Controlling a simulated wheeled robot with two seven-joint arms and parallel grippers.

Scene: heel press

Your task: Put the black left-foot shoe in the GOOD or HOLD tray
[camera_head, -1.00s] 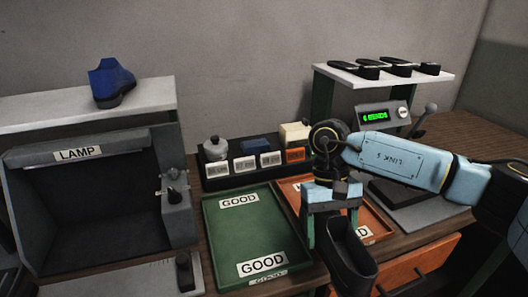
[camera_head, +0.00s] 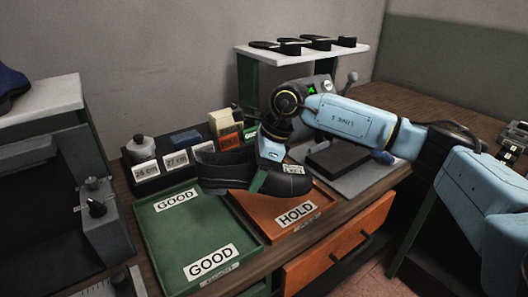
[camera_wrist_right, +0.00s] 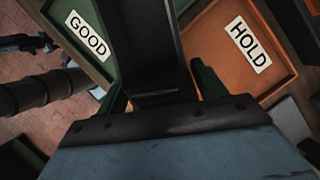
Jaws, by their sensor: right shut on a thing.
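The black shoe (camera_head: 222,172) is held in my right gripper (camera_head: 260,180), whose fingers close across its middle. It lies nearly level in the head view, toe to the right, over the back of the trays. I cannot tell whether it touches a tray. The green GOOD tray (camera_head: 165,237) is at front left and the orange HOLD tray (camera_head: 262,222) to its right; no item shows in their visible parts. In the right wrist view, a dark part of the shoe (camera_wrist_right: 150,45) lies between the GOOD tray and the HOLD tray (camera_wrist_right: 205,42). My left gripper is out of view.
A black rack with size cards (camera_head: 148,180) stands behind the trays. A grey lamp booth (camera_head: 35,165) is at left, with a blue shoe (camera_head: 10,82) above it. A white shelf (camera_head: 300,56) with several black pieces and a grey press (camera_head: 345,160) are behind at right.

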